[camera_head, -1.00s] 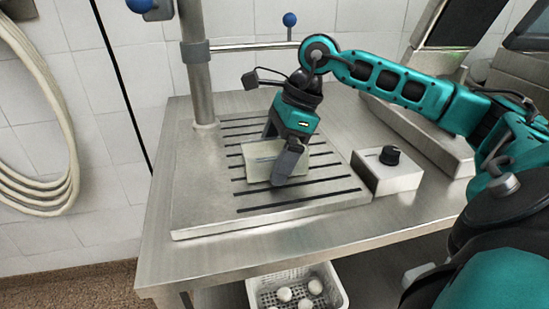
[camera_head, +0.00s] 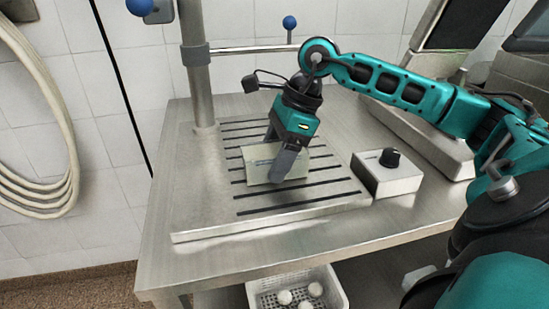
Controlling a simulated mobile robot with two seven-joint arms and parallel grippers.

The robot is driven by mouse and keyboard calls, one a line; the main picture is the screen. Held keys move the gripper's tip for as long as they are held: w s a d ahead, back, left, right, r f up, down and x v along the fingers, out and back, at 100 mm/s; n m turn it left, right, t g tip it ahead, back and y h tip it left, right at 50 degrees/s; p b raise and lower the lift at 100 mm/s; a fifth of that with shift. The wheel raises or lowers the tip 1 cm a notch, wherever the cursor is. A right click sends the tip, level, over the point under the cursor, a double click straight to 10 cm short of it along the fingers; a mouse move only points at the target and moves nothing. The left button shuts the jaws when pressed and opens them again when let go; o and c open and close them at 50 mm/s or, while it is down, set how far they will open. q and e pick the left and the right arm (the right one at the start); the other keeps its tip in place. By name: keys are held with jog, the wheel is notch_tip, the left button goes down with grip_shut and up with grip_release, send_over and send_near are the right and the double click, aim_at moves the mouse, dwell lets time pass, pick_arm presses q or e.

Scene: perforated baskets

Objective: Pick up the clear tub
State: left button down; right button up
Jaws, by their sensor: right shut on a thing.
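The clear tub (camera_head: 258,170) is a pale, see-through box on the slotted steel plate (camera_head: 205,205). My right gripper (camera_head: 280,160) points down over it with its fingers on the tub's right part, shut on it. The near finger hides part of the tub. The tub looks slightly tilted; I cannot tell whether it is clear of the plate. My left gripper is not in view.
A small box with a black knob (camera_head: 388,172) stands right of the plate. A steel post (camera_head: 196,70) rises at the plate's back left, with a rail ending near a blue ball (camera_head: 289,22). A white perforated basket (camera_head: 330,285) with white balls sits below the table.

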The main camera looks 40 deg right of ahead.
aim_at(274, 147)
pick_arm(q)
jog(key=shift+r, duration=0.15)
pick_arm(e)
jog(key=shift+r, duration=0.15)
